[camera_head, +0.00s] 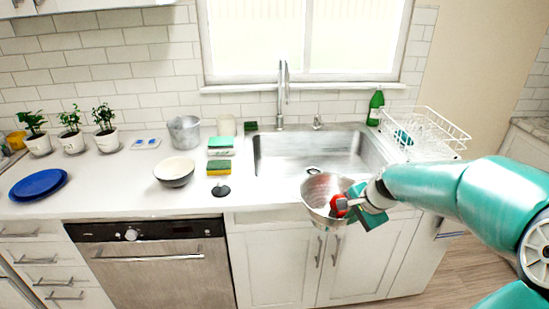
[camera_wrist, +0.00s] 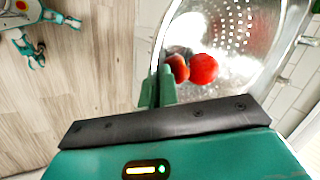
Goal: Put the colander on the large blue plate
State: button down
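The metal colander (camera_head: 320,193) is in front of the sink's front edge, above the lower cabinets. My gripper (camera_head: 352,199) is at its right side. In the wrist view, my gripper's fingers (camera_wrist: 158,86) are closed on the rim of the colander (camera_wrist: 240,25), whose perforated inside shows. A red round item (camera_wrist: 203,69) appears inside the colander near the fingers, with a second, darker red shape beside it that may be a reflection. The large blue plate (camera_head: 38,185) lies on the counter at the far left, well away from my gripper, with its top clear.
A white bowl (camera_head: 174,172), a dark sink stopper (camera_head: 221,190), sponges (camera_head: 219,167) and a metal pot (camera_head: 184,131) stand between sink and plate. Potted plants (camera_head: 72,138) line the wall behind the plate. A dish rack (camera_head: 425,130) and green bottle (camera_head: 376,108) are right.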

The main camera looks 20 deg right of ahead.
jog(key=w+a+f+n+g+y, duration=0.1)
jog(key=w+a+f+n+g, duration=0.1)
jog(key=a+f+n, duration=0.3)
jog(key=w+a+f+n+g+y, duration=0.1)
jog(key=w+a+f+n, duration=0.3)
jog(key=a+f, duration=0.8)
jog(key=w+a+f+n+g+y, duration=0.2)
jog(key=a+f+n, duration=0.5)
jog(key=f, duration=1.2)
jog(key=shift+w+a+n+g+y, duration=0.3)
jog(key=shift+w+a+y, duration=0.2)
jog(key=shift+w+a, duration=0.4)
jog(key=shift+w, duration=0.15)
